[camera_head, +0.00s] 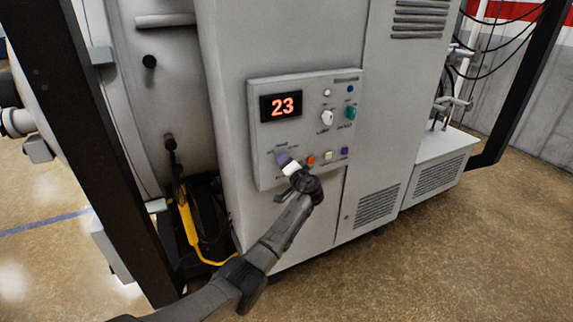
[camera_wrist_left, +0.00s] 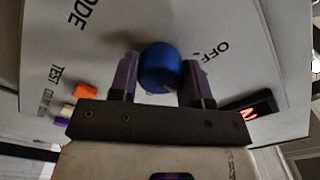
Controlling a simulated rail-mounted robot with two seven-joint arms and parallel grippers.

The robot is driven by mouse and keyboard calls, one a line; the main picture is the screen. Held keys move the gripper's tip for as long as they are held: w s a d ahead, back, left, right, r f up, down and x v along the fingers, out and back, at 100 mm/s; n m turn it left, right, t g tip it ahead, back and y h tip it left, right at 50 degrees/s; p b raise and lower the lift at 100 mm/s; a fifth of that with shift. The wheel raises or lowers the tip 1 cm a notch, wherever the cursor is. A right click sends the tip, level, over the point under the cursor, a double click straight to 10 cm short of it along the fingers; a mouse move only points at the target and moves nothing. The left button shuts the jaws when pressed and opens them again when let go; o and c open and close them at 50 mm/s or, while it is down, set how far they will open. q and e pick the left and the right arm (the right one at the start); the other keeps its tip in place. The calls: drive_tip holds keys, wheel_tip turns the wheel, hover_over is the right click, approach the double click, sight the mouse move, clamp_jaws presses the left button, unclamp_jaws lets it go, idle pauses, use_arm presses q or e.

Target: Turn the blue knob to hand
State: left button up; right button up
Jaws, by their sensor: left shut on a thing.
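The blue knob (camera_wrist_left: 160,68) sits on the grey control panel (camera_head: 257,136), between the two purple fingers of my left gripper (camera_wrist_left: 160,80) in the left wrist view. The gripper is shut on it. In the head view the left gripper (camera_head: 284,160) reaches the lower left of the panel and hides the knob. In the wrist view the labels OFF and MODE show beside the knob; the label for hand and the knob's pointer cannot be made out. My right gripper is not in view.
The panel's red display (camera_head: 281,106) reads 23. A white knob (camera_head: 326,118) and a teal knob (camera_head: 350,113) are at its right. An orange button (camera_head: 310,159) lies close to the gripper. A dark post (camera_head: 95,150) stands at left; the floor at right is clear.

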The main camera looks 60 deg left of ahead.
use_arm(q)
drive_tip(key=o, duration=0.9)
drive_tip(key=d, duration=0.4)
drive_tip(key=s+d, duration=0.1)
drive_tip(key=d, duration=0.8)
drive_tip(key=shift+s+d+p, duration=0.35)
drive_tip(key=shift+d+p, duration=0.05)
